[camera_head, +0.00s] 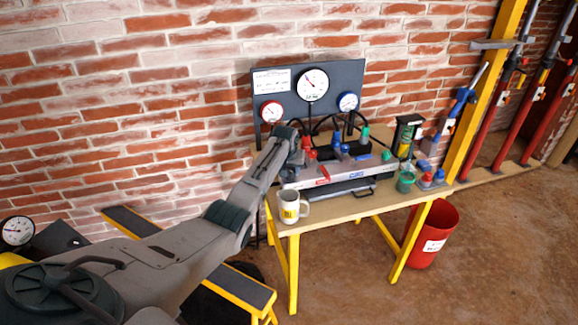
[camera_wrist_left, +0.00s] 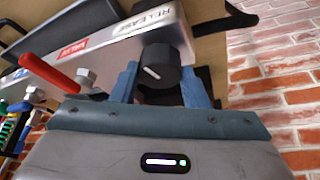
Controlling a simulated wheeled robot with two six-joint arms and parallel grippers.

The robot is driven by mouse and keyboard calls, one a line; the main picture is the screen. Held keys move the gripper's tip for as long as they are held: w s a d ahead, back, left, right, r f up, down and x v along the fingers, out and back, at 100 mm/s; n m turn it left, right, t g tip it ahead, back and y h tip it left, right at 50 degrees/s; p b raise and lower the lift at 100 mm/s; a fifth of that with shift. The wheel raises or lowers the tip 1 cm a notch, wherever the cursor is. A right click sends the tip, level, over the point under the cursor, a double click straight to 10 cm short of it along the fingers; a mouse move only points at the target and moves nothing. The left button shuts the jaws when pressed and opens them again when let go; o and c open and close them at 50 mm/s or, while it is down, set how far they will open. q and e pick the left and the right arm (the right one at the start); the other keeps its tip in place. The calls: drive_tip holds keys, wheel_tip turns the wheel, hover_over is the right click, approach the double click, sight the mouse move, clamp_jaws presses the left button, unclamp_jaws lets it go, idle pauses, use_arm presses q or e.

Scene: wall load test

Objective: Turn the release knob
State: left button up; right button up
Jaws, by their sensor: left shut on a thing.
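The release knob (camera_wrist_left: 162,62) is a black round knob with a white pointer mark, in the left wrist view. It sits at the end of a silver panel (camera_wrist_left: 110,40), by a label reading RELEASE. My left gripper (camera_wrist_left: 160,82) has its blue fingers on either side of the knob and is shut on it. In the head view my left gripper (camera_head: 289,158) is at the left end of the bench unit (camera_head: 345,173), and it hides the knob. My right gripper is in neither view.
A red-handled valve lever (camera_wrist_left: 50,73) is left of the knob. A white mug (camera_head: 290,207) stands at the front left of the yellow-legged bench (camera_head: 340,214). A gauge board (camera_head: 335,75) rises behind. A red bucket (camera_head: 433,232) stands on the floor at right.

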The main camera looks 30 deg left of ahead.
use_arm(q)
drive_tip(key=shift+d+r+n+y, duration=0.1)
drive_tip(key=shift+n+y, duration=0.2)
drive_tip(key=shift+n, duration=0.7)
drive_tip(key=shift+w+n+g, duration=0.1)
drive_tip(key=shift+n+g, duration=0.3)
drive_tip(key=shift+n, duration=0.5)
drive_tip(key=shift+n+y, duration=0.6)
drive_tip(key=shift+n, duration=0.3)
drive_tip(key=shift+w+f+n+g+b, duration=0.1)
drive_tip(key=shift+f+n+g+b, duration=0.1)
drive_tip(key=shift+n+g+b, duration=0.5)
drive_tip(key=n+b, duration=0.2)
drive_tip(key=n+g+y+b, duration=0.1)
drive_tip(key=n+b, duration=0.1)
drive_tip(key=b, duration=0.1)
drive_tip(key=shift+w+d+f+n, duration=0.1)
drive_tip(key=shift+f+n, duration=0.05)
drive_tip(key=shift+n, duration=0.25)
drive_tip(key=n+g+b, duration=0.1)
drive_tip(key=b, duration=0.2)
drive_tip(key=shift+n, duration=0.4)
drive_tip(key=shift+r+n+b, duration=0.25)
drive_tip(key=shift+n+b, duration=0.25)
drive_tip(key=shift+b, duration=0.4)
